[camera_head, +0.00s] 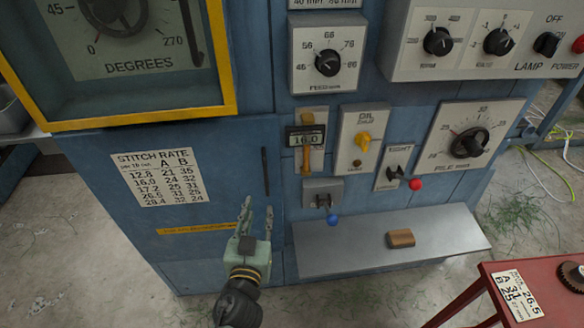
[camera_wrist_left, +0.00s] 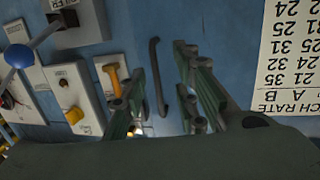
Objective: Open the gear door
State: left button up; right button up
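The gear door appears to be the blue panel (camera_head: 205,215) with the stitch rate sheet, at the lower left of the machine; it looks shut. Its dark vertical bar handle (camera_head: 265,172) is near the panel's right edge. My left gripper (camera_head: 257,212) is open and empty, with its fingers pointing up just below the handle in the head view. In the left wrist view, the handle (camera_wrist_left: 157,78) shows between the two open fingers (camera_wrist_left: 165,105), nearer the left one. I cannot tell whether they touch it. My right gripper is not in view.
A stitch rate sheet (camera_head: 160,177) is on the panel. Right of the handle are a yellow-handled lever (camera_head: 315,160), a blue-knobbed lever (camera_head: 333,219) and a grey shelf (camera_head: 345,250) with a brown block (camera_head: 400,238). A red table (camera_head: 545,300) stands at lower right.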

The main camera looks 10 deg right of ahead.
pick_arm(q)
jog(key=t, duration=0.1)
send_near(265, 176)
jog(key=w, duration=0.5)
jog(key=w+d, duration=0.1)
jog(key=w, duration=0.1)
jog(key=w+d+p, duration=0.1)
jog(key=w, duration=0.1)
jog(key=shift+w+f, duration=0.1)
jog(key=shift+w, duration=0.6)
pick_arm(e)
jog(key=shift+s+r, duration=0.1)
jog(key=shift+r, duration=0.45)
pick_arm(q)
grip_shut()
